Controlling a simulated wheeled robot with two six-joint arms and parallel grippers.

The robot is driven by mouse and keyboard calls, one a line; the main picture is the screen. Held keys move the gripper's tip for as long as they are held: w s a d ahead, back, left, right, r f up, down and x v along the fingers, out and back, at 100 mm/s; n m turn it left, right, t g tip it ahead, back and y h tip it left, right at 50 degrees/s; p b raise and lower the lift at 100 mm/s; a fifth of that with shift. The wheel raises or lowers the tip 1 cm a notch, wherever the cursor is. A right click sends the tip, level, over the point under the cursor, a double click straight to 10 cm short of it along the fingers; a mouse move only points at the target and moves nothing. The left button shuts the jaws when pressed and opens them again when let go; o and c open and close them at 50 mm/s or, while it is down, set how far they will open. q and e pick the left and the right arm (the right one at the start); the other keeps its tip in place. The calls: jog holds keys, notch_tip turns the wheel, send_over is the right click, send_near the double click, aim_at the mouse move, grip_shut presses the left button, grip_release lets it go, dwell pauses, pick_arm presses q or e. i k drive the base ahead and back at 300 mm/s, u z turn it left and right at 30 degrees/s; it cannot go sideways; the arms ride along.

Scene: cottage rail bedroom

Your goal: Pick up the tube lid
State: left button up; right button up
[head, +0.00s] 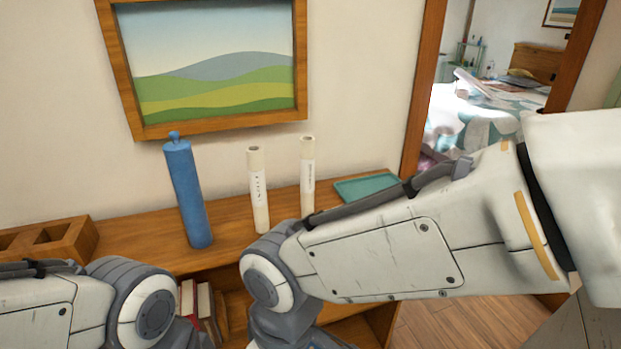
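A tall blue tube (188,195) stands upright on the wooden shelf top, left of the middle. A blue lid (175,139) with a small knob sits on its top end. Two slim white tubes with dark markings, a nearer one (259,190) and a farther one (307,172), stand upright to its right; their tops look open. My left arm is at the lower left and my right arm crosses from the right, both below and in front of the tubes. Neither gripper shows; both are outside the picture or hidden by my arm links.
A wooden box with compartments (64,232) stands at the left of the shelf top (135,230). A teal tray (367,187) lies at the right. Books (206,303) stand below. A framed picture (128,95) hangs behind, and a mirror (427,75) leans at the right.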

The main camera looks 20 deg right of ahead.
aim_at(177, 145)
jog(key=u, duration=2.1)
jog(key=i, duration=1.1)
jog(key=z, duration=3.25)
